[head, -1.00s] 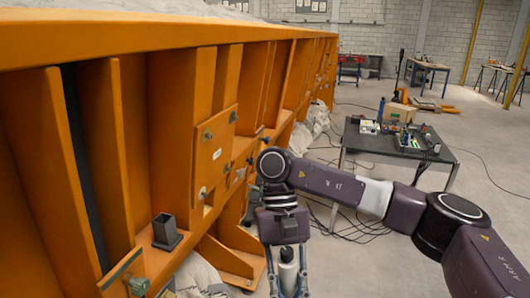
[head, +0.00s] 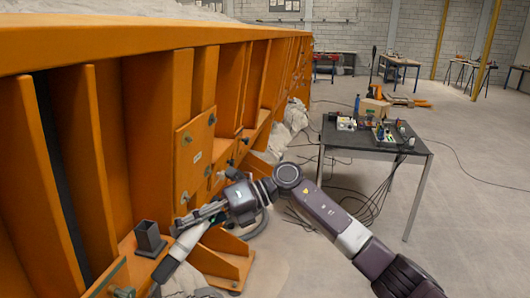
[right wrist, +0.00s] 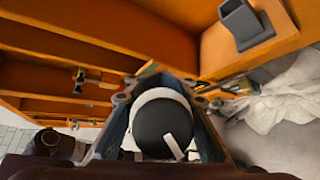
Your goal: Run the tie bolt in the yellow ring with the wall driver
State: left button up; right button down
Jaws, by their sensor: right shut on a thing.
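My right gripper (head: 192,222) is in front of the lower part of the orange wall, shut on a pale tool with a dark end, which appears to be the wall driver (head: 178,252). In the right wrist view the driver's rounded black end with a white band (right wrist: 163,125) sits between the fingers. Bolt heads show on the orange plate (head: 193,155); one lower bolt (head: 185,197) is just above the gripper. In the right wrist view a bolt with a yellowish part (right wrist: 87,77) sticks out at left; I cannot tell whether this is the yellow ring. My left gripper is out of view.
An empty dark square holder (head: 150,240) stands on the orange ledge by the gripper. Orange ribs and a lower bracket (head: 225,262) jut out around it. A black table (head: 375,140) with parts stands at right; cables lie on the floor between.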

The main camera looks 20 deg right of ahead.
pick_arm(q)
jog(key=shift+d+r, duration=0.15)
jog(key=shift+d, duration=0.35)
pick_arm(e)
jog(key=w+d+r+m+t+h, duration=0.2)
jog(key=w+d+r+m+t, duration=0.1)
jog(key=d+m+t, duration=0.2)
jog(key=w+d+r+m+t+h, duration=0.2)
jog(key=w+d+r+m+t, duration=0.1)
jog(key=d+m+t, duration=0.3)
jog(key=w+d+r+m+t+h, duration=0.2)
jog(key=d+r+m+t, duration=0.3)
jog(key=d+t, duration=0.3)
jog(key=w+d, duration=0.1)
jog(key=d, duration=0.3)
jog(key=shift+m+t, duration=0.3)
jog(key=shift+m, duration=0.1)
jog(key=shift+w+a, duration=0.1)
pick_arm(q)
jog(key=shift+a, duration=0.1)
pick_arm(e)
jog(key=shift+f, duration=0.1)
